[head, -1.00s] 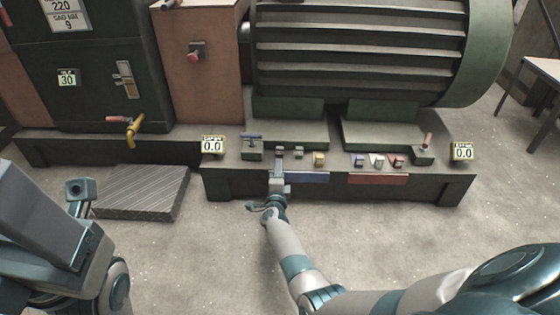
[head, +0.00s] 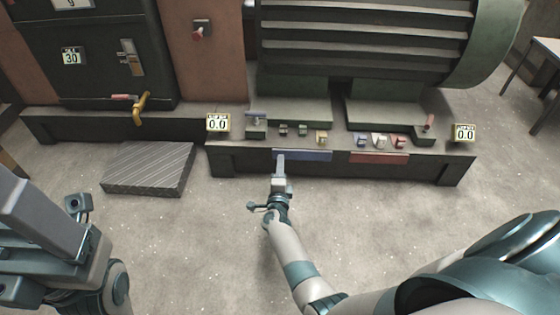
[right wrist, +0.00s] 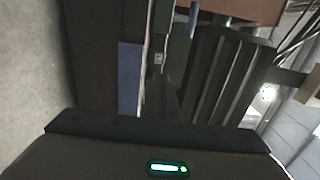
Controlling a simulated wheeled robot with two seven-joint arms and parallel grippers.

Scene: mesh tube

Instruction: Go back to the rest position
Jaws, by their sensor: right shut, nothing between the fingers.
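My right gripper (head: 280,160) is shut and empty. In the head view its fingertips overlap the left end of the blue strip (head: 308,155) on the front of the motor's base; I cannot tell whether they touch it. The blue strip also shows in the right wrist view (right wrist: 130,75). My left arm is at the left edge of the head view, over the floor, and its gripper's fingers cannot be made out.
The green motor (head: 360,45) stands on a dark base (head: 225,165) with small coloured blocks (head: 321,137) along its front. A red strip (head: 378,158) is on its right. A ridged platform (head: 148,168) lies on the floor at left. Open floor (head: 380,215) lies in front.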

